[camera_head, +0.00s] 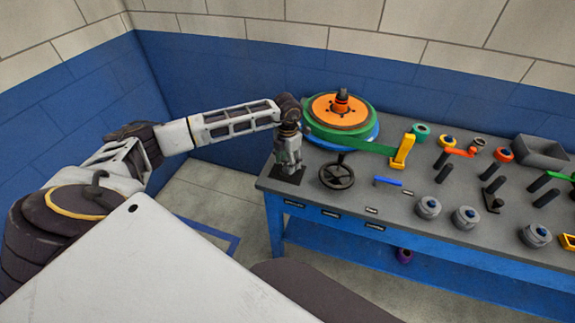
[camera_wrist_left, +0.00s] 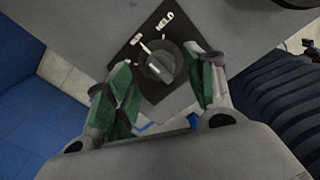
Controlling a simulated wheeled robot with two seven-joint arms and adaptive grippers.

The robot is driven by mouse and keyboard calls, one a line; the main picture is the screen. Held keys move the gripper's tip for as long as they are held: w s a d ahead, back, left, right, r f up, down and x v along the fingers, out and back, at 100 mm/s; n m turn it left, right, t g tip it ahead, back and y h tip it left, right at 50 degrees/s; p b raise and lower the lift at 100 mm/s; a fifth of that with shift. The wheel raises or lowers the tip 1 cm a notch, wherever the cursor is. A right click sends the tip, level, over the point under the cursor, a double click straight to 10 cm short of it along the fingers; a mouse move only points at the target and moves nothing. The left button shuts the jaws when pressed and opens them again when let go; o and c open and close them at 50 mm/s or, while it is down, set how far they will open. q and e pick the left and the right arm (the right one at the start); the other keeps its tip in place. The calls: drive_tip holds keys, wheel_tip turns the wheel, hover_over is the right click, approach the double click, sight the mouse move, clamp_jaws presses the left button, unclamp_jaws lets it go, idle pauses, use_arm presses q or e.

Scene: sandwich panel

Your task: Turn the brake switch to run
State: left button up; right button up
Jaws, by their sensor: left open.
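The brake switch (camera_wrist_left: 160,68) is a round dark grey knob on a black plate (camera_wrist_left: 138,50), seen in the wrist view. White lettering and small white marks lie beyond the knob; I cannot tell surely which mark the knob points to. In the head view the black plate (camera_head: 290,178) lies at the near left corner of the bench, mostly under my left gripper (camera_head: 288,166). The gripper points down over it. In the wrist view my left gripper (camera_wrist_left: 165,78) is open, with one green-padded finger on each side of the knob. Contact cannot be told. My right gripper is out of view.
A black handwheel (camera_head: 337,176) stands right of the plate on the bench (camera_head: 385,222). Behind it are an orange-topped disc (camera_head: 325,110) with a green band and a yellow lever (camera_head: 403,151). Several pegs, knobs and grey weights fill the right side.

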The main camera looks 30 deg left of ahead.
sight(287, 165)
use_arm(q)
wheel_tip(287, 165, up, 9)
drive_tip(key=shift+r, duration=0.2)
idle(0.3)
idle(0.5)
